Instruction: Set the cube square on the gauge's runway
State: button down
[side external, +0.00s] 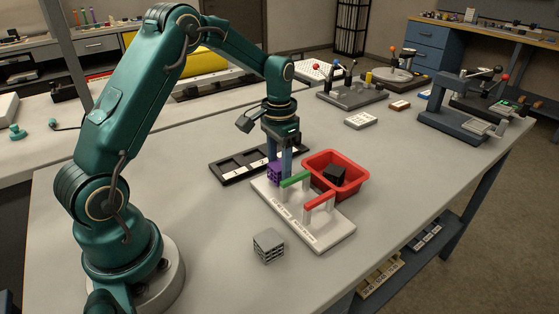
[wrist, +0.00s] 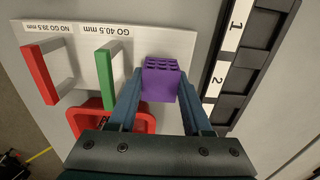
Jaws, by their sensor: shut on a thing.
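The purple lattice cube (wrist: 160,82) is between the two fingers of my gripper (wrist: 158,98), which is shut on it. In the side view the cube (side external: 274,173) is at the far-left end of the gauge (side external: 317,238), a pale plate, beside the green gate (side external: 296,180). The cube looks roughly square to the plate in the wrist view. I cannot tell whether its underside touches the runway. The green gate, by the "GO 40.5 mm" label, stands nearer the cube than the red gate (side external: 320,200), by "NO GO 39.5 mm".
A red bin (side external: 361,185) holding a black cube (side external: 335,175) stands close beside the gauge. A black slotted tray (side external: 233,177) with numbered places lies behind. A grey lattice cube (side external: 268,246) sits on the table in front.

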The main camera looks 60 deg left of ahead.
aim_at(279, 165)
jog(key=shift+f, duration=0.35)
dwell(0.7)
grip_release()
dwell(0.3)
jog(key=shift+r, duration=0.1)
jog(key=shift+r, duration=2.4)
jog(key=shift+r, duration=2.6)
